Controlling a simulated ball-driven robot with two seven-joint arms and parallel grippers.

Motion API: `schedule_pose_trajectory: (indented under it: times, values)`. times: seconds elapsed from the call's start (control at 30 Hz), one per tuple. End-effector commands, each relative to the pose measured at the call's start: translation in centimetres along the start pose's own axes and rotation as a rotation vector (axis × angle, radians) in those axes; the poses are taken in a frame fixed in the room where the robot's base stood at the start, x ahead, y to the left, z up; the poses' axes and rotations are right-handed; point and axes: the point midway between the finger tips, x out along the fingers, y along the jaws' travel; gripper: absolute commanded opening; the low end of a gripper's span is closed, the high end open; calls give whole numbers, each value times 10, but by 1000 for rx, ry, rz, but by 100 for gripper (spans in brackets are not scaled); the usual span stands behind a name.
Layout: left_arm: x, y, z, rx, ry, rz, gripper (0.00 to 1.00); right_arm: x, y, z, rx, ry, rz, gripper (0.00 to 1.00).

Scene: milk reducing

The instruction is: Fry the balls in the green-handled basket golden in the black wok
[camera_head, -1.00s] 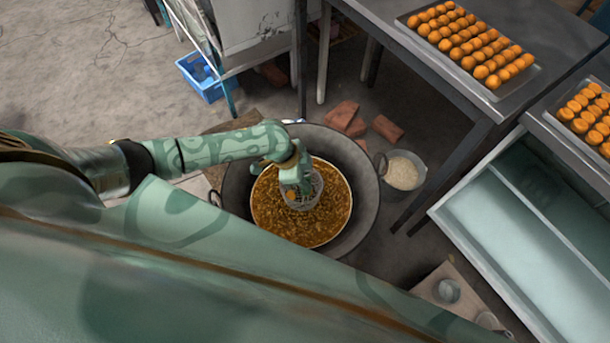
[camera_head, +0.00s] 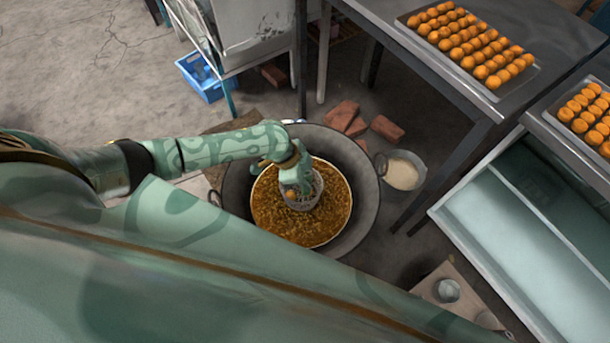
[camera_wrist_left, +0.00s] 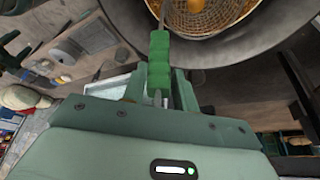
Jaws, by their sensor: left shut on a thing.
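The black wok (camera_head: 360,200) sits on the floor at the middle of the head view, with bubbling golden-brown oil (camera_head: 300,222) inside. My left gripper (camera_head: 294,178) reaches over the wok and is shut on the green handle (camera_wrist_left: 159,66) of the basket, seen in the left wrist view. The wire basket (camera_head: 312,196) is at the oil, partly hidden by the gripper. At least one orange-brown ball shows in it, and a ball (camera_wrist_left: 196,5) shows at the top of the wrist view. How deep the basket sits is unclear. My right gripper is not in view.
Trays of orange balls (camera_head: 470,45) (camera_head: 590,112) stand on tables at the right. A pale bowl (camera_head: 403,170) and bricks (camera_head: 387,128) lie beside the wok. A blue crate (camera_head: 203,78) is at the upper left. A light green open container (camera_head: 520,240) stands at the right.

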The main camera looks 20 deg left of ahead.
Motion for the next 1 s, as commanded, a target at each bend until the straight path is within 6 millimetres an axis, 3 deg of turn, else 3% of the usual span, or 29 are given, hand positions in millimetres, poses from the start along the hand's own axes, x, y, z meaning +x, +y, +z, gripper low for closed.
schedule_pose_trajectory:
  times: [0.27, 0.6, 1.0]
  values:
    - [-5, -1, -3, 0, 1, -1, 0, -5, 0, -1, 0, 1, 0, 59]
    - [-40, -1, -17, 1, 2, -1, 0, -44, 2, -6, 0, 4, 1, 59]
    - [-38, -4, -19, -14, 2, -8, 0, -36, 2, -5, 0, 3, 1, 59]
